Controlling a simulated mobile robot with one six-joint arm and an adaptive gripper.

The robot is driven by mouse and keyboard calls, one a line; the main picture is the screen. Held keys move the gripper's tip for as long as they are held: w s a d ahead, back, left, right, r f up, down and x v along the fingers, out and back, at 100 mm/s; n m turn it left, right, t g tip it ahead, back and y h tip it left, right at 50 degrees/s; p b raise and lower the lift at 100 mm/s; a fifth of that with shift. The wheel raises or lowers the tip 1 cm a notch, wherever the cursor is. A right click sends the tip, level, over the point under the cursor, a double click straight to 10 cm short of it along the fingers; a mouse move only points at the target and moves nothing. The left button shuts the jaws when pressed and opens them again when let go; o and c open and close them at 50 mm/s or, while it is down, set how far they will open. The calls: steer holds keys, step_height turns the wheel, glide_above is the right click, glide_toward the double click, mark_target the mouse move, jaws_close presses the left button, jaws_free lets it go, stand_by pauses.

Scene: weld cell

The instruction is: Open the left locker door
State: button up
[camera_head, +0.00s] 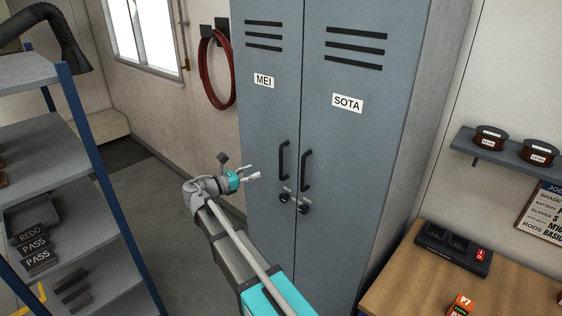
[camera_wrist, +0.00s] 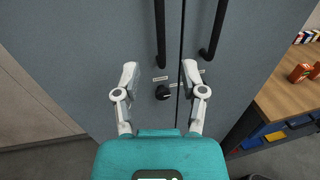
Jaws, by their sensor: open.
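The left locker door (camera_head: 267,120) is grey, labelled MEI, with vent slots at the top, and looks shut. Its black vertical handle (camera_head: 283,160) is near its right edge, with a round black knob (camera_head: 284,197) below. The knob also shows in the wrist view (camera_wrist: 162,92), and the handle's lower end (camera_wrist: 160,40) is above it. My gripper (camera_head: 254,176) is just left of the handle in the head view, apart from it. In the wrist view my gripper (camera_wrist: 160,76) is open and empty, its two fingers spread to either side of the knob.
The right locker door (camera_head: 345,130), labelled SOTA, has its own handle (camera_head: 306,171) close by. A wooden bench (camera_head: 410,285) stands to the right. A shelf rack (camera_head: 95,170) stands at left. Open floor (camera_head: 165,195) lies between rack and locker.

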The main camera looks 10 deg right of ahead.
glide_above(281, 177)
steer(key=shift+w+d, duration=0.1)
steer(key=shift+w, duration=0.25)
stand_by(0.3)
jaws_close()
stand_by(0.4)
